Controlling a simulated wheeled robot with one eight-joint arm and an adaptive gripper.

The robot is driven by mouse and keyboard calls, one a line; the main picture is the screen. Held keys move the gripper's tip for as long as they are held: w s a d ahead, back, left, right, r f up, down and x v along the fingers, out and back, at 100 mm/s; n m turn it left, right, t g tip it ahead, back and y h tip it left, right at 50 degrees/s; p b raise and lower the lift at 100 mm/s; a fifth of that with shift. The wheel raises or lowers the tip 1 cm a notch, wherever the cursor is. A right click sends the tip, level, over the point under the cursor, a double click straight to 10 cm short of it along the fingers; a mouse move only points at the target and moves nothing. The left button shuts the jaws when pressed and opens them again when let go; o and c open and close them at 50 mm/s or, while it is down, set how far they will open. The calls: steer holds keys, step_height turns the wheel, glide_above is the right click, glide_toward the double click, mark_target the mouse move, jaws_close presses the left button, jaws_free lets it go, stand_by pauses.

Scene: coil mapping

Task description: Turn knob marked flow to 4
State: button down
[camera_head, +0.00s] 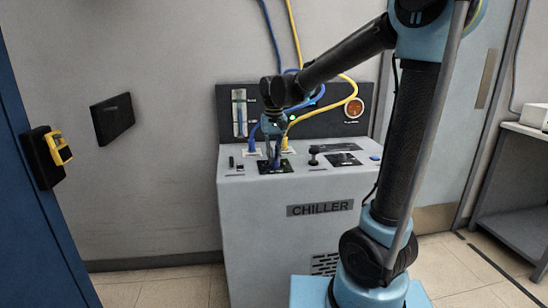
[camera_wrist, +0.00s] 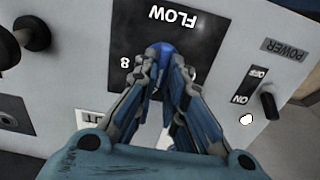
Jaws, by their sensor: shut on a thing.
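The blue flow knob (camera_wrist: 160,51) sits on a black plate (camera_wrist: 187,24) marked FLOW, which appears upside down in the wrist view. My gripper (camera_wrist: 160,72) is shut on the knob, its fingers on either side of it. An 8 shows on the plate to the left of the fingers. The fingers hide the lower part of the plate and most other marks, so the knob's setting cannot be read. In the head view my gripper (camera_head: 272,158) points down at the plate (camera_head: 286,167) on top of the grey chiller (camera_head: 255,225).
A power switch (camera_wrist: 268,103) with ON and OFF marks is right of the plate in the wrist view. A black knob (camera_wrist: 32,33) stands at the left. Blue and yellow hoses (camera_head: 352,90) run behind the chiller top, near my arm.

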mark_target(274, 158)
steer(key=shift+w, duration=0.1)
steer(key=c, duration=1.7)
jaws_free()
steer(key=shift+o, duration=0.2)
step_height(274, 158, up, 12)
steer(key=shift+d+f, duration=0.1)
steer(key=s+d+f, duration=0.2)
steer(key=d, duration=0.3)
steer(key=s+d+f, duration=0.2)
steer(key=d, duration=0.4)
steer(key=s+d+f+m+t, duration=0.2)
steer(key=s+d+f, duration=1.4)
steer(key=f, duration=0.4)
steer(key=shift+s+d+m, duration=0.2)
steer(key=shift+s+m, duration=0.1)
steer(key=shift+s, duration=0.5)
